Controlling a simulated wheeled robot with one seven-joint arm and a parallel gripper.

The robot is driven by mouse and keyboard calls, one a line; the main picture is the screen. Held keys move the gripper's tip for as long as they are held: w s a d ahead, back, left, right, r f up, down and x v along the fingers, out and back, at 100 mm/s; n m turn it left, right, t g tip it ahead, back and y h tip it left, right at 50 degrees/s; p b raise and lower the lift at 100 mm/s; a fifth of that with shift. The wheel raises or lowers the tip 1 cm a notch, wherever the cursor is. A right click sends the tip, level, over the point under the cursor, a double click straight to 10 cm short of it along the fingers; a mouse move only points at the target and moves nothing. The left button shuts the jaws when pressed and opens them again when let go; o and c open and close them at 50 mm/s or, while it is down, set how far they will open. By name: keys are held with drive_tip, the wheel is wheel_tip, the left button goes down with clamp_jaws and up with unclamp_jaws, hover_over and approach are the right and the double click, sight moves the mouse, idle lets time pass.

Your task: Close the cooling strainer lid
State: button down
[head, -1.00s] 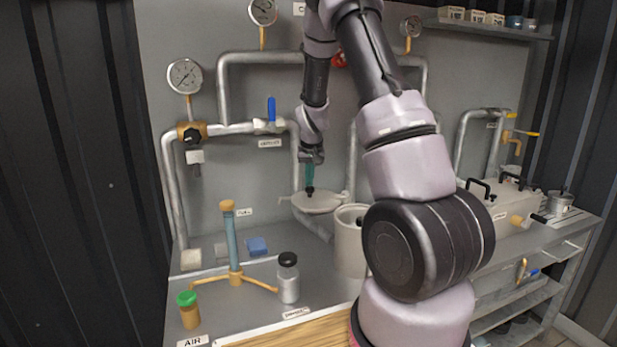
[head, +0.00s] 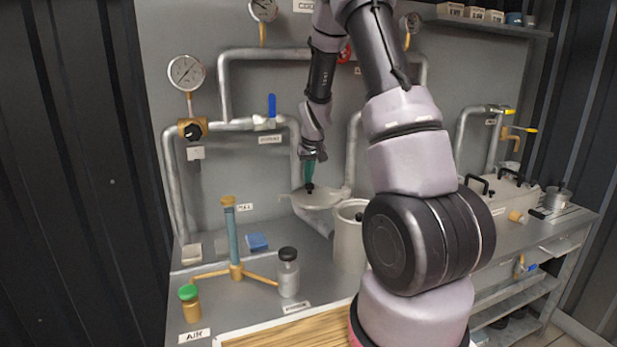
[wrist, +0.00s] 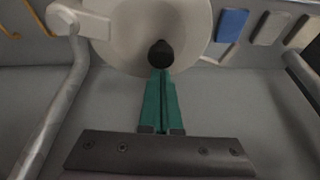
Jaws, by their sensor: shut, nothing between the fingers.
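The cooling strainer lid (head: 321,200) is a pale round disc with a black knob; in the head view it sits out to the left of a pale cylindrical pot (head: 348,243), whose top looks uncovered. The lid fills the top of the wrist view (wrist: 120,40), with its black knob (wrist: 160,53) and a hinge-like arm (wrist: 75,22) at left. My gripper (head: 309,186) points down at the lid. Its teal fingers are shut and empty, with their tips (wrist: 161,74) at the knob's edge. I cannot tell whether they touch it.
A blue-handled valve (head: 271,108) and pipes stand behind on the panel. A yellow-topped tube stand (head: 233,240), a black-capped bottle (head: 288,272) and a green-capped jar (head: 189,305) stand on the bench left. My arm hides the bench right of the pot.

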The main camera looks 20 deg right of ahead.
drive_tip(key=shift+s+a+n, duration=0.1)
drive_tip(key=shift+s+n, duration=0.3)
drive_tip(key=shift+s, duration=0.15)
drive_tip(key=s+n+g+y, duration=0.1)
drive_tip(key=s+n+y, duration=0.2)
drive_tip(key=s+n, duration=0.6)
drive_tip(key=s+d+n+g+y, duration=0.1)
drive_tip(key=s+d+n+g, duration=0.2)
drive_tip(key=s+d+n, duration=0.4)
drive_tip(key=shift+d+n, duration=1.3)
drive_tip(key=shift+n, duration=0.1)
